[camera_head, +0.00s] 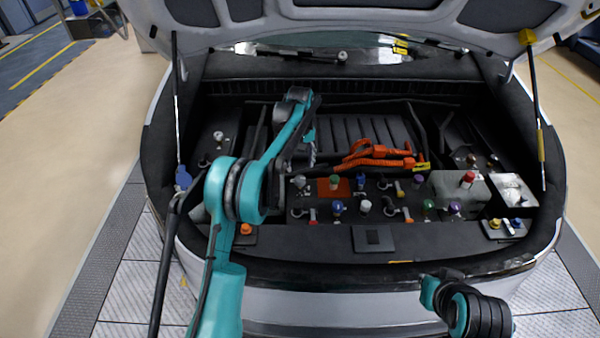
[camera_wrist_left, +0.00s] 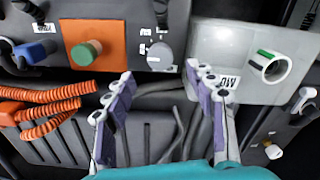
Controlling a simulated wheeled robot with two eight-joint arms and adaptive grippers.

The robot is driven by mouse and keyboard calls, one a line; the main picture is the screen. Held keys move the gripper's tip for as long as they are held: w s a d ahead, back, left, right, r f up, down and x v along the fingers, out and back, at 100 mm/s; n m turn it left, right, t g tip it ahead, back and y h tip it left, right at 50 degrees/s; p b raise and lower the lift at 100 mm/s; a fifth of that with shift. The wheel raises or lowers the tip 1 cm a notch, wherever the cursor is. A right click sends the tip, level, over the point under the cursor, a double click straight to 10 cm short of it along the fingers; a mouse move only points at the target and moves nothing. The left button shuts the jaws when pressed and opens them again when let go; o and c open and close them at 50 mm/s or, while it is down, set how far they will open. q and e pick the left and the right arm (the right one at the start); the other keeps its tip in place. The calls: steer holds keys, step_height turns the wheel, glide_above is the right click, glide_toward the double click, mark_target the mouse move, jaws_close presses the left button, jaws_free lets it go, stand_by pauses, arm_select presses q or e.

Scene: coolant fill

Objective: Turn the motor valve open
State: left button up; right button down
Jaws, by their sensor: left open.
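My left gripper (camera_head: 311,152) hangs over the left-middle of the open car bay. In the left wrist view its two fingers (camera_wrist_left: 158,78) are spread apart with nothing between them. A grey round knob (camera_wrist_left: 160,55) lies just beyond the fingertips; it also shows in the head view (camera_head: 298,182). A pale plate (camera_wrist_left: 212,35) to the right bears a white ring-shaped fitting with a green mark (camera_wrist_left: 270,66), probably the motor valve. Its label (camera_wrist_left: 227,82) is partly behind the right finger, so I cannot read it fully. My left arm hides this plate in the head view.
A green knob on an orange plate (camera_wrist_left: 87,52) and orange hoses (camera_wrist_left: 45,118) lie left in the wrist view. Several coloured caps fill the panel. The raised hood (camera_head: 350,22) and prop rods (camera_head: 537,110) bound the bay. My right arm is at the front right.

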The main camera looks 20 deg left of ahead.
arm_select(q)
steer(key=shift+r, duration=2.65)
steer(key=s+d+r+m+t, duration=0.1)
steer(key=s+r+m+t, duration=0.1)
steer(key=s+r, duration=0.5)
steer(key=s+d+r+m+t, duration=0.1)
steer(key=s+r, duration=0.3)
steer(key=s, duration=0.6)
steer(key=s+f+m+t, duration=0.1)
steer(key=s+f, duration=0.3)
steer(key=s, duration=0.6)
steer(key=s+d+f+m+t, duration=0.1)
steer(key=s+f+m+t, duration=0.1)
steer(key=s, duration=0.8)
step_height(320, 180, down, 2)
steer(key=shift+f+t+b, duration=0.2)
steer(key=shift+t+b, duration=0.2)
steer(key=shift+t, duration=0.1)
steer(key=shift+w, duration=0.1)
